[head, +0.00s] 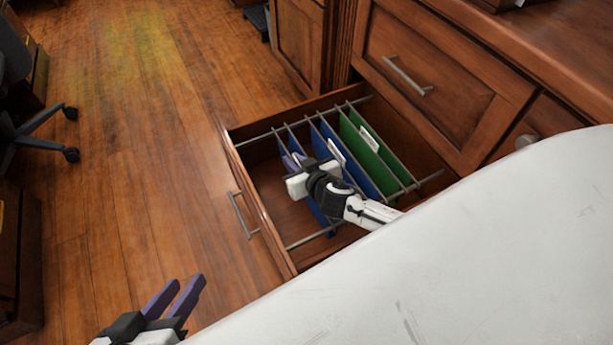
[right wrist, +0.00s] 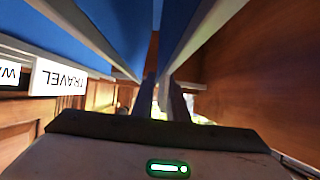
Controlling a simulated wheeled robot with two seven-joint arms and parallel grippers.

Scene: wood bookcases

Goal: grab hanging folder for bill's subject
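An open drawer (head: 236,170) holds blue hanging folders (head: 326,137) and green hanging folders (head: 370,150) on metal rails. White label tabs stand on some; they are too small to read in the head view. My right gripper (head: 294,160) is down at the blue folder nearest the drawer front. In the right wrist view, its dark fingers (right wrist: 163,98) stand close on both sides of a folder's pale top bar; whether they press on it is unclear. A label beside them, seen upside down, reads TRAVEL (right wrist: 58,79). My left gripper (head: 178,298) is open and empty, outside the drawer.
The wood cabinet (head: 445,80) rises behind the drawer, with a closed drawer and its handle (head: 407,76). A white surface (head: 500,260) fills the lower right. A dark office chair (head: 38,120) stands at the far left. The wood floor (head: 130,170) between is clear.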

